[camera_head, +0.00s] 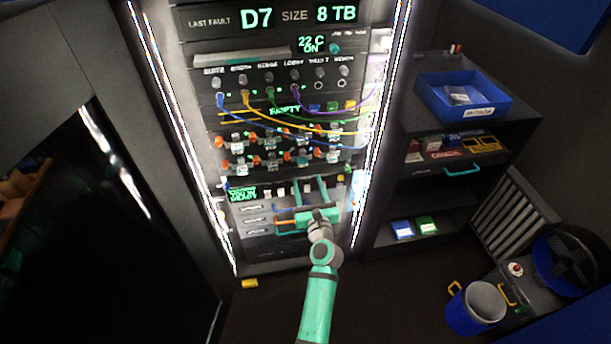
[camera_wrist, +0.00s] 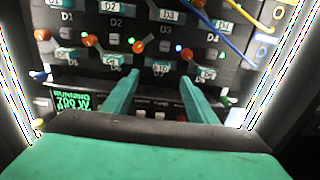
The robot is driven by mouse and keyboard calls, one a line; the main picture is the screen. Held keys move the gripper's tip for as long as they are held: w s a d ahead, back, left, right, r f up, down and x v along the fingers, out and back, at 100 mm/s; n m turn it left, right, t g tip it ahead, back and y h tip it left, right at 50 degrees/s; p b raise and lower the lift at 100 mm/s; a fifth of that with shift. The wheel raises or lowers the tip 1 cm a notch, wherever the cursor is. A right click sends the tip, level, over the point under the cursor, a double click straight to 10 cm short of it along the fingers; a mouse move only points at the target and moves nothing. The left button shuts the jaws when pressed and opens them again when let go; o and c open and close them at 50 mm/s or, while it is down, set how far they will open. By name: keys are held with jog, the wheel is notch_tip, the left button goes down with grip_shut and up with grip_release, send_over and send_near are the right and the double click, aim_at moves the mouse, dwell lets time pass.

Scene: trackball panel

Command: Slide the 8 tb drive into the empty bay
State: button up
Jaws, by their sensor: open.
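The rack's top display (camera_head: 270,17) reads LAST FAULT D7, SIZE 8 TB. My gripper (camera_head: 310,188) is in front of the lower rack, below the drive rows. I cannot pick out an 8 TB drive, and an empty bay is not clear in either view.
A blue bin (camera_head: 430,100) holding a grey item stands on the right shelf. Red and yellow boxes (camera_head: 450,150) lie below it, then blue and green packs (camera_head: 414,228). A blue bucket (camera_head: 476,309) and a fan (camera_head: 570,263) stand at lower right. Cables (camera_head: 290,120) hang across the rack.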

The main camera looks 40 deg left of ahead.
jog(key=shift+v, duration=1.15)
jog(key=s+d+f+n+t+h, duration=0.1)
jog(key=s+d+f+n+h, duration=0.3)
jog(key=d, duration=0.5)
jog(key=s+d+f+n+t+h, duration=0.1)
jog(key=s+d+f+n, duration=0.25)
jog(key=s+d, duration=0.4)
jog(key=s+d+f+n+t+h, duration=0.1)
jog(key=s+d+f+n+h, duration=0.2)
jog(key=d, duration=0.8)
jog(key=s+d+r+n+h, duration=0.1)
jog(key=s+d+n+h, duration=0.15)
jog(key=s+d, duration=0.35)
jog(key=s+d+r+n+h, duration=0.1)
jog(key=s+d+n, duration=0.25)
jog(key=s, duration=0.45)
jog(key=s+d+r+n+h, duration=0.2)
jog(key=s+r+n, duration=0.7)
jog(key=s, duration=0.2)
jog(key=shift+d+t, duration=0.35)
jog(key=shift+t, duration=0.05)
